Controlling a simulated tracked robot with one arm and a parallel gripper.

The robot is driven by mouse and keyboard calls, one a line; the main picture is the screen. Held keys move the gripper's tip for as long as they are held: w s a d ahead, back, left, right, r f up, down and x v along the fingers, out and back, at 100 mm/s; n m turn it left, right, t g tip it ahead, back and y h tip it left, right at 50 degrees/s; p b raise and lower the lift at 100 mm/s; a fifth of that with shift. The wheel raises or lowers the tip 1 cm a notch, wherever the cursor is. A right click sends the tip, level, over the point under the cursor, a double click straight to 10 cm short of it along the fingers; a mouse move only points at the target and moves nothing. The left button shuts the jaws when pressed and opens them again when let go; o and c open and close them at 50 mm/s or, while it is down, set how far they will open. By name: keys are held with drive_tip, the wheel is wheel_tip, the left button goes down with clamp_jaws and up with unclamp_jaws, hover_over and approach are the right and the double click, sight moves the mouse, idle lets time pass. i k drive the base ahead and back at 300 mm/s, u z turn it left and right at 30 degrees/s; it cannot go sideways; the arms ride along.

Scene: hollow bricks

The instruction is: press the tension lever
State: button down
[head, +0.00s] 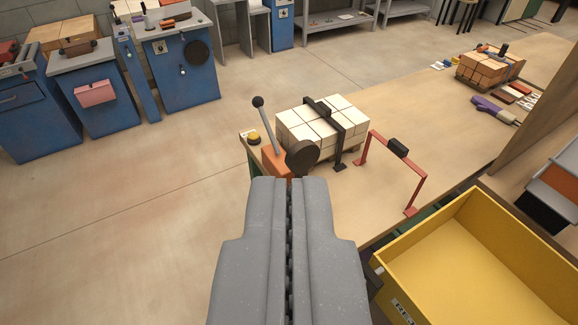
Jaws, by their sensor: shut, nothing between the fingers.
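The tension lever (266,128) is a dark rod with a round black knob at its top. It rises, tilted a little, from an orange base (276,163) at the near left end of the wooden bench. A dark round disc (302,155) sits beside the base. My gripper (290,182) is shut and empty, its fingers together and pointing towards the base. In the picture its tips overlap the lower edge of the base, below the lever's knob. I cannot tell whether they touch it.
A strapped stack of cream bricks (300,125) stands right of the lever. A yellow button (254,137) is at the bench corner. A red frame (415,168) and a yellow bin (470,255) lie to the right. Blue cabinets (185,75) stand at left; the floor between is clear.

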sight(258, 102)
drive_tip(key=k, duration=0.65)
drive_tip(key=u, duration=0.45)
drive_tip(key=i, duration=0.65)
drive_tip(key=u, duration=0.45)
drive_tip(key=i, duration=1)
drive_tip(key=z, duration=0.55)
